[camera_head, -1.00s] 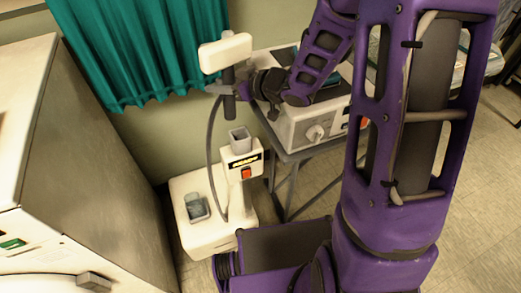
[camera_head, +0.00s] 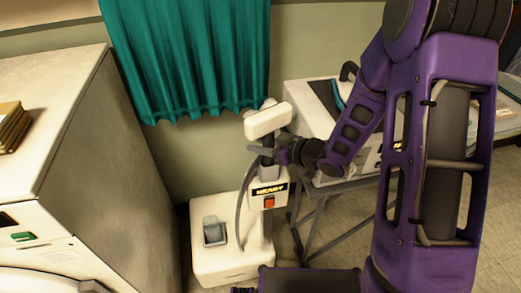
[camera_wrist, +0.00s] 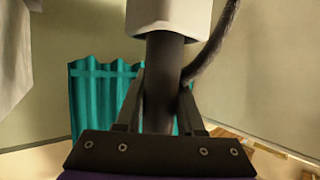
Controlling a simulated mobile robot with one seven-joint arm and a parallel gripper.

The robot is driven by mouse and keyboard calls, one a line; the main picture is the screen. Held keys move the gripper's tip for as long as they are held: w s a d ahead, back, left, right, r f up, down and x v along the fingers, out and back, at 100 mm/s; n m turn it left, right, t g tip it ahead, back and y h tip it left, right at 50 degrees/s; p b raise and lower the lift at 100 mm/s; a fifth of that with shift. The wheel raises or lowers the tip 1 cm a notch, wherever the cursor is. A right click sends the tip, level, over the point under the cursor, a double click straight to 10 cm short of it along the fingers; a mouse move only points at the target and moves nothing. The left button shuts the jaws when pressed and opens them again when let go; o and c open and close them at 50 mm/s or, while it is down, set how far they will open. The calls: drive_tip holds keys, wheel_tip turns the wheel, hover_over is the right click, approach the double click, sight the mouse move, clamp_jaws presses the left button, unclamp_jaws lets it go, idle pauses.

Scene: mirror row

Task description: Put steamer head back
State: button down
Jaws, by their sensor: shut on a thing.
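The steamer head (camera_head: 268,120) is a white block on a dark upright handle (camera_head: 268,160). My gripper (camera_head: 265,150) is shut on the handle, just below the white block. In the wrist view the white head (camera_wrist: 170,18) is at the top, and the fingers press the dark handle (camera_wrist: 163,75) from both sides. The steamer's post (camera_head: 269,190) bears a READY label and a red switch. The handle's lower end is right at the post's top. The holder cup there is hidden, so I cannot tell whether the handle is inside it.
The steamer's white base (camera_head: 230,262) stands on the floor, joined by a grey hose (camera_head: 241,200). A white cabinet (camera_head: 60,90) is at left. A teal curtain (camera_head: 190,60) hangs behind. A white device (camera_head: 310,105) sits on a table at right, close to my arm.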

drive_tip(key=shift+f, duration=0.45)
drive_tip(key=shift+f, duration=0.2)
drive_tip(key=c, duration=0.5)
unclamp_jaws()
drive_tip(key=shift+r, duration=0.1)
drive_tip(key=shift+s+d+r, duration=0.1)
drive_tip(key=shift+d+r, duration=0.1)
drive_tip(key=p+v, duration=0.2)
drive_tip(key=v, duration=0.9)
drive_tip(key=shift+s+d+r, duration=0.1)
drive_tip(key=shift+s+d, duration=0.05)
drive_tip(key=shift+s, duration=0.1)
